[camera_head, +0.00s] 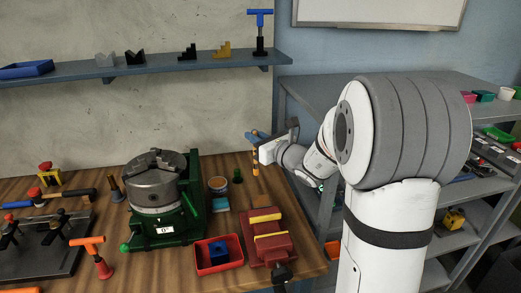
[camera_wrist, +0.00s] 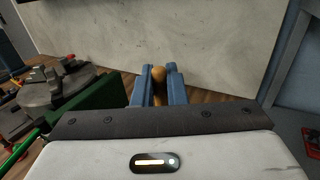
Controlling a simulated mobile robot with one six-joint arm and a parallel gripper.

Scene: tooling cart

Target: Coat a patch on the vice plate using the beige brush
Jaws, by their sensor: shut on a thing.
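The beige brush (camera_head: 255,163) is upright below my gripper (camera_head: 257,138), with its lower end just above or at the table's back right part; I cannot tell which. In the wrist view, its rounded tan end (camera_wrist: 159,73) is between the two blue fingers of my gripper (camera_wrist: 158,82), which are shut on it. The bristles are too small to make out. A red vice (camera_head: 270,246) with yellow jaw strips stands at the table's front right, nearer the camera than the brush. I cannot tell which surface is the vice plate.
A small pot (camera_head: 218,184) stands left of the brush, with a dark green item (camera_head: 238,175) between. A green-based chuck fixture (camera_head: 157,185) and a red bin (camera_head: 219,254) holding a blue block stand further left. A shelving unit (camera_head: 455,215) is behind my arm.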

